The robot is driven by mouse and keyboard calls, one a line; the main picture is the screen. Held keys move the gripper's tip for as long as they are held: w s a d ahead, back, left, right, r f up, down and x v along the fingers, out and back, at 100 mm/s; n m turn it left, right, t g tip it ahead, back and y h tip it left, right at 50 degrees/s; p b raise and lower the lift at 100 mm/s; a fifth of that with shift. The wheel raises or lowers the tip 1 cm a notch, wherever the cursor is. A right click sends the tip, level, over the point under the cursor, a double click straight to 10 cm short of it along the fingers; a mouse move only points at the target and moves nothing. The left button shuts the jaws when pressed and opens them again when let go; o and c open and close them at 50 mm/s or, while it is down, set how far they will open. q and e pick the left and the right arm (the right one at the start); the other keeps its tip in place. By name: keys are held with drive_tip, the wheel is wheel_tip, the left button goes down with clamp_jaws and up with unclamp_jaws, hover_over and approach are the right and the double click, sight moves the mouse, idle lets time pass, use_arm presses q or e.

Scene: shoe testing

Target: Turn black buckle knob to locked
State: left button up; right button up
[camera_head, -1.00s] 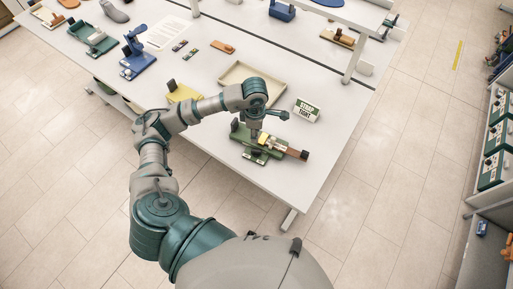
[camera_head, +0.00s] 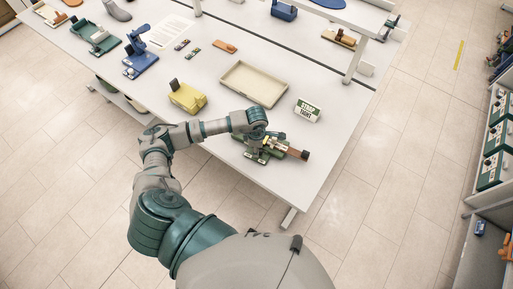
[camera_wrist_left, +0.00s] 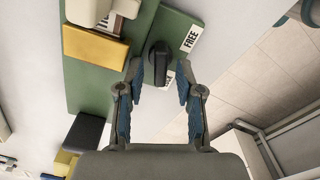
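The black buckle knob (camera_wrist_left: 158,60) stands on the green fixture (camera_wrist_left: 85,75) in the left wrist view, its long side running roughly up and down the picture. A white label reading FREE (camera_wrist_left: 191,39) lies to its right. A second white label (camera_wrist_left: 169,80) below it is partly hidden and hard to read. My left gripper (camera_wrist_left: 159,72) is open, with blue-padded fingers on either side of the knob's lower end. I cannot tell whether they touch it. In the head view the gripper (camera_head: 258,148) is over the fixture (camera_head: 277,146), hiding the knob. My right gripper is not in view.
A brown strap end (camera_head: 298,153) sticks out right of the fixture. A beige tray (camera_head: 254,83) and a yellow fixture (camera_head: 187,97) are farther back on the white table (camera_head: 330,125).

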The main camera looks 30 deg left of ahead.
use_arm(q)
drive_tip(key=shift+a, duration=0.1)
clamp_jaws()
drive_tip(key=shift+n, duration=0.4)
drive_tip(key=n+b, duration=0.1)
drive_tip(key=n, duration=0.1)
drive_tip(key=shift+f+n, duration=0.1)
drive_tip(key=shift+n, duration=0.2)
drive_tip(key=n+b, duration=0.1)
drive_tip(key=n, duration=0.2)
drive_tip(key=shift+s+n+b, duration=0.1)
drive_tip(key=shift+n+b, duration=0.25)
drive_tip(key=shift+n, duration=0.05)
drive_tip(key=n, duration=0.3)
drive_tip(key=shift+d+b, duration=0.25)
drive_tip(key=shift+b, duration=0.15)
drive_tip(key=shift+d+n, duration=0.1)
drive_tip(key=shift+n, duration=1.8)
